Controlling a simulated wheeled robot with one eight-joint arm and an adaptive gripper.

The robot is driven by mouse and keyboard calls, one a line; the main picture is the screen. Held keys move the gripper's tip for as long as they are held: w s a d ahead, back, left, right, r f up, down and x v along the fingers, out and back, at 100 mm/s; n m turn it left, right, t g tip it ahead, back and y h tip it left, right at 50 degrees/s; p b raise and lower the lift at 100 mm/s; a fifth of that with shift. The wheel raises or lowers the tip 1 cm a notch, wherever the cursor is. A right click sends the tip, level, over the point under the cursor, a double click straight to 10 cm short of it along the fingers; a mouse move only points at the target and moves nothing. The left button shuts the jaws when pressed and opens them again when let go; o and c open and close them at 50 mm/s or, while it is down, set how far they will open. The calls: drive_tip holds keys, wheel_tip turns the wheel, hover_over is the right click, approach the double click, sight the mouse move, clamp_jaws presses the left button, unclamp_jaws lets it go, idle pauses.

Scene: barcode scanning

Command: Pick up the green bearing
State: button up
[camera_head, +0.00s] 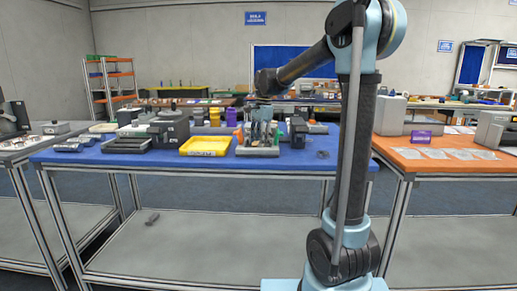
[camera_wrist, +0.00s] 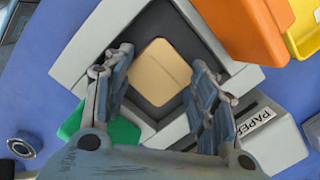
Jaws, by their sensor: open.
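My gripper (camera_wrist: 160,78) is open and empty in the wrist view, with its two fingers spread above a grey, square-framed device with a tan centre (camera_wrist: 161,71). A green object (camera_wrist: 118,133) shows beside that device, partly hidden behind my left finger and gripper body. Its full shape is hidden, so I cannot tell whether it is the green bearing. A dark ring-shaped part (camera_wrist: 24,145) lies on the blue table at the lower left. In the head view my gripper (camera_head: 262,128) hangs over the blue table; no green bearing can be made out there.
An orange bin (camera_wrist: 240,28) and a yellow bin (camera_wrist: 306,28) stand at the upper right of the wrist view. A grey box labelled PAPER (camera_wrist: 275,140) is right of my gripper. In the head view, a yellow tray (camera_head: 205,146) stands on the blue table (camera_head: 300,161).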

drive_tip(key=c, duration=1)
drive_tip(key=shift+r, duration=0.1)
drive_tip(key=shift+c, duration=0.2)
